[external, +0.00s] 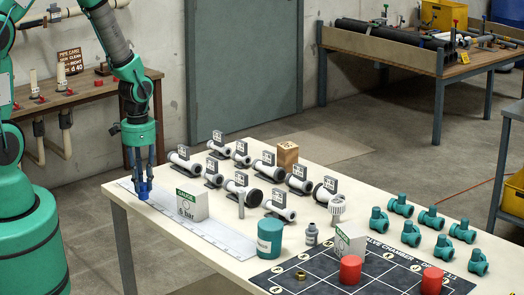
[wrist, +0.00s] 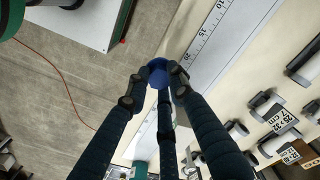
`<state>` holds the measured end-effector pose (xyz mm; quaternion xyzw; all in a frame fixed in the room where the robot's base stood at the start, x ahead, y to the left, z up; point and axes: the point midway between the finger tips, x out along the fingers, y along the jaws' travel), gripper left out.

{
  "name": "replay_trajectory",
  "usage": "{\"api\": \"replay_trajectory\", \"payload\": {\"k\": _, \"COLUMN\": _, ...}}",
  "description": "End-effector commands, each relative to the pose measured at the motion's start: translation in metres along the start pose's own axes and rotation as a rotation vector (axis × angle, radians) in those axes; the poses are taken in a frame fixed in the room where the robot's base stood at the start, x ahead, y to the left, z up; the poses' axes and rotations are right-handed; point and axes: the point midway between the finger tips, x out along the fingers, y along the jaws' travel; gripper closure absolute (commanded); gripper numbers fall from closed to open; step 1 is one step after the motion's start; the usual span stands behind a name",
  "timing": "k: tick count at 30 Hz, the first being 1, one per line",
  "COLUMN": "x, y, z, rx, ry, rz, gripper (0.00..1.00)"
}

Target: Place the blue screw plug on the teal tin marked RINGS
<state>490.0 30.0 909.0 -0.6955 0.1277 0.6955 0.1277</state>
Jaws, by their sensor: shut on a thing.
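The blue screw plug (external: 146,190) is between the fingertips of my gripper (external: 139,172), which is shut on it. It sits at the table's left end, at or just above the white ruler strip; I cannot tell whether it touches. In the wrist view the blue plug (wrist: 157,72) shows between the dark fingers of my gripper (wrist: 160,80). The teal tin (external: 269,240) stands upright on the table's front middle, to the right of and nearer than my gripper. It has a pale label, too small to read surely.
A white gauge box (external: 187,205) stands between my gripper and the tin. The ruler strip (external: 210,233) runs along the front edge.

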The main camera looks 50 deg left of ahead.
Motion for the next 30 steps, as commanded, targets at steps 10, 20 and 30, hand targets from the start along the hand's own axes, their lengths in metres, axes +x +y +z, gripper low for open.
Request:
{"api": "replay_trajectory", "payload": {"k": 10, "x": -0.001, "y": 0.002, "z": -0.002, "rx": 0.002, "ry": 0.000, "rz": 0.000, "gripper": 0.96}}
{"api": "replay_trajectory", "payload": {"k": 20, "x": -0.012, "y": 0.030, "z": -0.022, "rx": 0.023, "ry": 0.000, "rz": 0.000, "gripper": 0.96}}
{"api": "replay_trajectory", "payload": {"k": 30, "x": -0.035, "y": 0.097, "z": -0.060, "rx": 0.062, "ry": 0.000, "rz": 0.000, "gripper": 0.96}}
